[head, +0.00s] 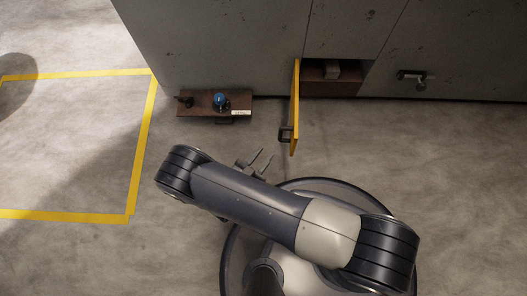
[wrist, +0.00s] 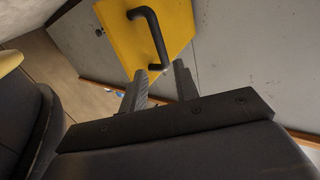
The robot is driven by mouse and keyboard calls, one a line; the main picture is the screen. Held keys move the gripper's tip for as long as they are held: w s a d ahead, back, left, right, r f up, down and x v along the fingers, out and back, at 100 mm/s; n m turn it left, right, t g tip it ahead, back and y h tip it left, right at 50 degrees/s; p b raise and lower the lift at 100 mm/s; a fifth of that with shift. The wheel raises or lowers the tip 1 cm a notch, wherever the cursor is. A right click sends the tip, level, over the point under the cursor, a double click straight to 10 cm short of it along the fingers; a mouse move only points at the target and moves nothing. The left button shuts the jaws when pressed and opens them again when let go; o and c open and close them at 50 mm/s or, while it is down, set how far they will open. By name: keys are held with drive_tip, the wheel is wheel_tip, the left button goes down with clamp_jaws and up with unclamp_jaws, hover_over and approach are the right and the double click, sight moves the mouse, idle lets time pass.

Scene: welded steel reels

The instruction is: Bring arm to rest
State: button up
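My gripper (head: 255,160) shows beyond my folded arm in the head view, low in front of the cabinet. Its two fingers stand apart with nothing between them, and they also show apart in the wrist view (wrist: 160,85). The yellow door (head: 295,105) stands swung open to the right of my gripper. In the wrist view the yellow door (wrist: 150,40) with its black handle (wrist: 152,35) lies beyond the fingertips, and I see no contact. My arm lies bent across my round base in the head view.
The grey cabinet (head: 220,40) spans the back. Behind the door is an open compartment (head: 345,87) with a small grey block (head: 332,69). A brown control box (head: 195,108) with a blue knob (head: 219,100) juts out at left. A latch (head: 415,77) sits at right. Yellow floor lines (head: 142,140) mark the left.

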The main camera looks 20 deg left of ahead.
sight(280, 135)
drive_tip(key=shift+w, duration=0.1)
drive_tip(key=b+x, duration=0.2)
drive_tip(key=x, duration=0.8)
drive_tip(key=shift+w+d+b, duration=0.1)
drive_tip(key=shift+w+b, duration=0.2)
drive_tip(key=shift+b, duration=0.1)
